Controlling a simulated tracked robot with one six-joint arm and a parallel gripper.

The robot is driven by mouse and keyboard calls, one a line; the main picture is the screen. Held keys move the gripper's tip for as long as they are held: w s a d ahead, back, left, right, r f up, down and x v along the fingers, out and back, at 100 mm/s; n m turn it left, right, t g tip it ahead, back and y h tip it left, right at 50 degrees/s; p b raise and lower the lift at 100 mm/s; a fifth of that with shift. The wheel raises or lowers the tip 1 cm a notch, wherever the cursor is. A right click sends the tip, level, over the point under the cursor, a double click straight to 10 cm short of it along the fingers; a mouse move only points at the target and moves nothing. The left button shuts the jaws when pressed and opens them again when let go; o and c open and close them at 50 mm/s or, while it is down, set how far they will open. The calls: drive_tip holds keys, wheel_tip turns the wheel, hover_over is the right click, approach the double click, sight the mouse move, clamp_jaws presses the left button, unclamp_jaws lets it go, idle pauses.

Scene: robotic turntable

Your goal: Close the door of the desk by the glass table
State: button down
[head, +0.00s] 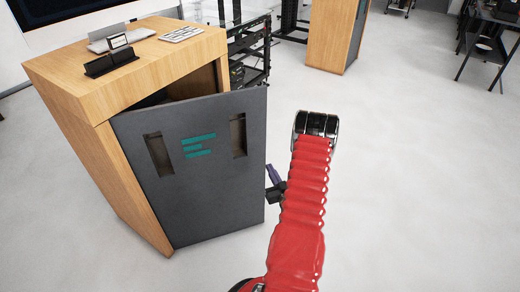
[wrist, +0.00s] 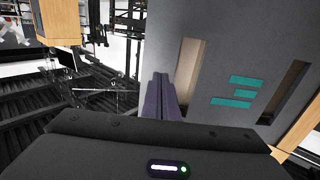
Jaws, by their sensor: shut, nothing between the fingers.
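The wooden desk (head: 95,105) stands at the left in the head view. Its dark grey door (head: 205,185) has two slots and a teal logo and stands ajar. A gap shows along the door's top, and its right edge is swung out from the desk. My gripper (head: 273,175) is just beside the door's right edge, its purple fingers shut and empty. In the wrist view the fingers (wrist: 160,97) are together, with the door (wrist: 222,45) filling the right side. I cannot tell whether they touch it. I cannot make out the glass table for certain.
A laptop (head: 122,37), a black stand (head: 112,60) and a keyboard (head: 181,34) lie on the desk top. A black rack (head: 250,58) stands behind the desk. Another wooden desk (head: 332,35) is farther back. The light floor (head: 420,170) at the right is clear.

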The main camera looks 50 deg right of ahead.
approach(257, 144)
drive_tip(key=x, duration=0.5)
drive_tip(key=shift+w, duration=0.25)
drive_tip(key=shift+w+d, duration=0.35)
drive_tip(key=shift+w, duration=0.05)
